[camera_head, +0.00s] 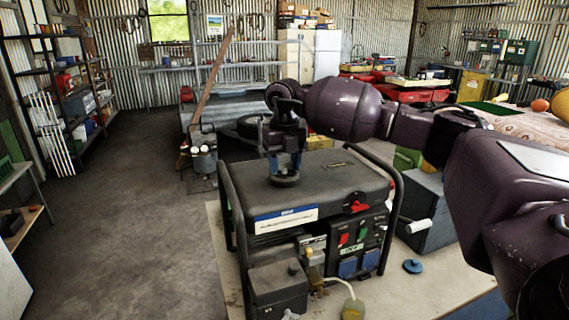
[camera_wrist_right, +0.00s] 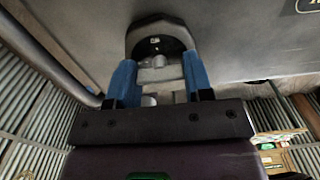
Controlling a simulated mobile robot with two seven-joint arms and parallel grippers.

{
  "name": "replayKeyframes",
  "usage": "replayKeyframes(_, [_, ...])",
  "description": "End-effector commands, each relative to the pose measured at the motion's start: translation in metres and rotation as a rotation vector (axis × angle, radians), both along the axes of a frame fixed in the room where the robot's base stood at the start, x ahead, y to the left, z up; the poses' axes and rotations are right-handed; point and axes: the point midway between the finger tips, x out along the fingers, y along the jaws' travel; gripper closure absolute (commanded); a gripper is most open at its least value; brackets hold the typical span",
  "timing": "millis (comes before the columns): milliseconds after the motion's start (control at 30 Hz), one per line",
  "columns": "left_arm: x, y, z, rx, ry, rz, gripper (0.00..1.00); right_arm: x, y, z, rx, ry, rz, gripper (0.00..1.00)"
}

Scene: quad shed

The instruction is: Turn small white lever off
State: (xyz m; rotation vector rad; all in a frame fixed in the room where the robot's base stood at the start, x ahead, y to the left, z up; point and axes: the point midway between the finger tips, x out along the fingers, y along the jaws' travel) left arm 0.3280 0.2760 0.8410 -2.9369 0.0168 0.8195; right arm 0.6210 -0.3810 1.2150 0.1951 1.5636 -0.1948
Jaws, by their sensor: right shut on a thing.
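A black generator (camera_head: 305,183) stands on a pale board, with a round dark cap (camera_head: 285,181) on its top. The cap fills the upper middle of the right wrist view (camera_wrist_right: 153,28), with small white marking on it. A small pale lever (camera_wrist_right: 158,74) shows between my gripper's fingers, over the cap. My right gripper (camera_head: 285,163) points down at the cap, its two blue fingers around the lever; it also shows in the right wrist view (camera_wrist_right: 158,82). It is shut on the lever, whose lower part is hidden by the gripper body. My left gripper is not in view.
The generator's tubular frame (camera_head: 238,235) rises at its sides. Its front has a red switch (camera_head: 357,207) and sockets. A blue round piece (camera_head: 413,266) lies on the board. A grey box (camera_head: 428,212) stands at the right. The floor (camera_head: 120,220) at left is clear.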

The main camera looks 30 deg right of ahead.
Motion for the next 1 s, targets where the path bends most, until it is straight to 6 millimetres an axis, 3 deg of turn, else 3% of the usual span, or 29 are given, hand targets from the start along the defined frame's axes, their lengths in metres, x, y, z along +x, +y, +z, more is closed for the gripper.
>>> replayKeyframes(333, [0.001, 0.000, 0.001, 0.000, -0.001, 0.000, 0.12, 0.001, -0.001, 0.004, 0.000, -0.008, -0.006, 0.77])
replayKeyframes(367, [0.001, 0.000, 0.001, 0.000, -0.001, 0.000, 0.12, 0.001, -0.001, 0.004, 0.000, -0.008, -0.006, 0.52])
replayKeyframes(533, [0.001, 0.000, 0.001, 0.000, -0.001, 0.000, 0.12, 0.001, -0.001, 0.002, 0.000, -0.005, -0.005, 0.28])
replayKeyframes(833, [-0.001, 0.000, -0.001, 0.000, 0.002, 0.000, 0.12, 0.001, 0.000, 0.003, 0.000, -0.003, -0.003, 0.28])
replayKeyframes(1000, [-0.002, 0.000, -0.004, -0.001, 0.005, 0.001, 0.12, 0.001, 0.000, 0.019, 0.000, -0.005, -0.003, 0.28])
